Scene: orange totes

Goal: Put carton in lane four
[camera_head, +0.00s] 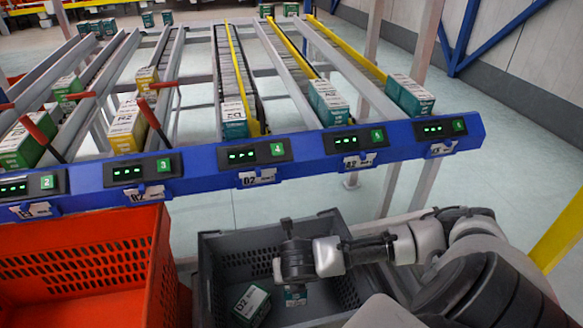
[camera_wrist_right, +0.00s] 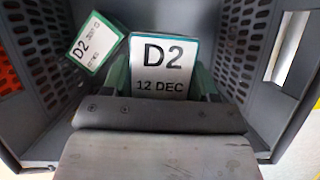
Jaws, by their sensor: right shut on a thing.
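My right gripper (camera_head: 294,284) reaches down into the grey tote (camera_head: 215,238) and is shut on a carton (camera_head: 296,298). In the right wrist view this carton (camera_wrist_right: 163,66) shows a white face reading "D2 12 DEC", between the fingers. Its lower part is hidden. A second green-and-white D2 carton (camera_head: 250,304) lies tilted in the tote to the left of the held one; it also shows in the right wrist view (camera_wrist_right: 90,48). Lane four, above the green "4" label (camera_head: 277,149), has a teal-and-white D2 carton (camera_head: 234,120) at its front end. My left gripper is not in view.
A blue rail (camera_head: 210,170) with displays runs across the lane fronts, beyond the tote. An orange tote (camera_head: 80,250) stands left of the grey one. Neighbouring lanes hold cartons (camera_head: 328,102) at their front ends. Red levers (camera_head: 155,122) stick up at the left lanes.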

